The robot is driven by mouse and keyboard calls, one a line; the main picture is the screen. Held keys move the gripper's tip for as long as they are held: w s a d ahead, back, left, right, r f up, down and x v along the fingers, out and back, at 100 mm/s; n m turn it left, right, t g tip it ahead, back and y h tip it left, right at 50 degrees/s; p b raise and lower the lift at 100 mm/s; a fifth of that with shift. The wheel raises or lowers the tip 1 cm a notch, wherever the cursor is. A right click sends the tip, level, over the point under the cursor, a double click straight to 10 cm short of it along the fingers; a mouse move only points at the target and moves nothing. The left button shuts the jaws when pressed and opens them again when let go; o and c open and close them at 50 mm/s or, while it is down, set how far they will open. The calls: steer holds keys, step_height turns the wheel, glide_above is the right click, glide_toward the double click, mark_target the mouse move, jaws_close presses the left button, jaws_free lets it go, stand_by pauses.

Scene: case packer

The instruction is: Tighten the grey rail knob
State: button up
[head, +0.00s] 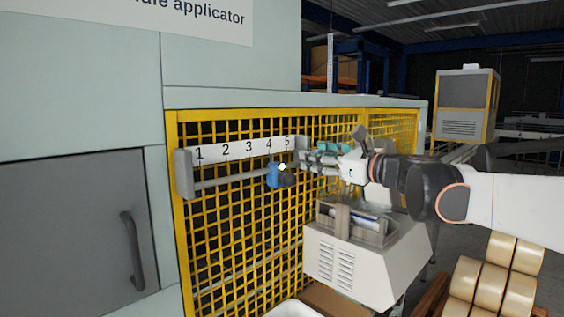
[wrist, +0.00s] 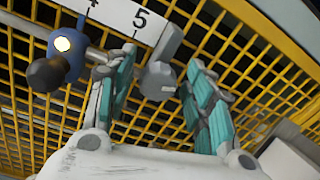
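The dark grey knob (head: 289,179) sticks out from the blue slider (head: 272,175) on the rail, below and between marks 4 and 5. In the wrist view the knob (wrist: 45,75) and the blue slider (wrist: 67,52) are at the upper left, outside my fingers. My gripper (head: 312,156) is just right of the slider, near the rail's right end. In the wrist view my gripper (wrist: 160,92) has its two teal-padded fingers spread apart. The grey rail end block (wrist: 160,78) shows between them. I cannot tell whether a finger touches it.
The numbered scale plate (head: 237,153) and rail (head: 230,179) are fixed along a yellow mesh guard (head: 235,232). A white machine housing (head: 345,265) stands below my arm. A grey door (head: 75,235) is at left, and cream rolls (head: 492,280) are at lower right.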

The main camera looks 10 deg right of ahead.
steer(key=shift+s, duration=0.2)
step_height(320, 180, up, 10)
stand_by(0.5)
steer(key=shift+w, duration=0.1)
